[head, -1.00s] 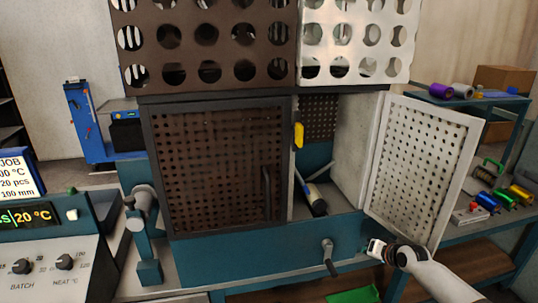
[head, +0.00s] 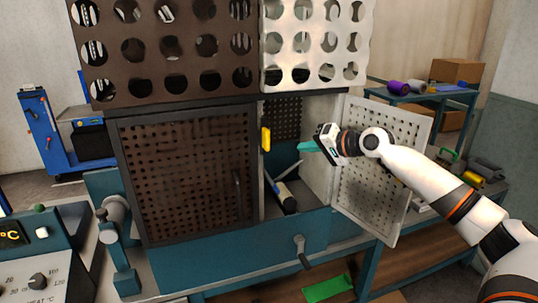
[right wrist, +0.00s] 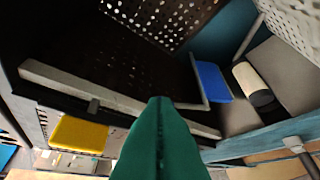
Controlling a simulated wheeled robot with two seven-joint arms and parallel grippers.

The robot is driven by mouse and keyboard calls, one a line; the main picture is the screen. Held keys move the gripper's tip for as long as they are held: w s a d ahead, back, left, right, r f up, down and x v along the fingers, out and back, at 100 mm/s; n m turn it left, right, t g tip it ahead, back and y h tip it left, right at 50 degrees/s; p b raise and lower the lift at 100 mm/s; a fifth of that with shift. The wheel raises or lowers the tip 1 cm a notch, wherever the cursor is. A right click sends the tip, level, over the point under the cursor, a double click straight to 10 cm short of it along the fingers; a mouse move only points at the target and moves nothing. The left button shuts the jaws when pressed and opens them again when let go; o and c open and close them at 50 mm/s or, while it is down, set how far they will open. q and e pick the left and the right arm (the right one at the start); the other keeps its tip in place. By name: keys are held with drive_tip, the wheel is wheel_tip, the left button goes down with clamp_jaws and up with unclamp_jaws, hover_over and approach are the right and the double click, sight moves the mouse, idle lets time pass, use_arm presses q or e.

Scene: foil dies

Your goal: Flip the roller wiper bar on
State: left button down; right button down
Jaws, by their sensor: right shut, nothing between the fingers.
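My right gripper (head: 308,147) is shut and empty, its green fingertips pointing left at the mouth of the open compartment. The shut fingers also fill the lower middle of the right wrist view (right wrist: 160,135). Inside the compartment, a black-and-white roller (head: 286,197) lies tilted near the floor; it shows in the right wrist view too (right wrist: 253,85). A blue paddle (right wrist: 213,82) on a thin grey rod is beside it, apart from my fingers. I cannot tell for certain which part is the wiper bar. My left gripper is out of view.
A yellow tab (head: 266,139) sits on the post left of the opening. The white perforated door (head: 365,190) stands open at right, behind my right arm. The brown perforated door (head: 185,170) is shut. A crank (head: 301,252) sticks out below.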

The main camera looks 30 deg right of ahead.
drive_tip(key=s+a+f+p+x, duration=0.1)
drive_tip(key=p+x, duration=0.4)
drive_tip(key=x, duration=0.7)
drive_tip(key=shift+a+f+p, duration=0.3)
drive_tip(key=shift+a, duration=0.3)
drive_tip(key=shift+s, duration=0.15)
drive_tip(key=shift+a+f, duration=0.2)
drive_tip(key=shift+a, duration=0.5)
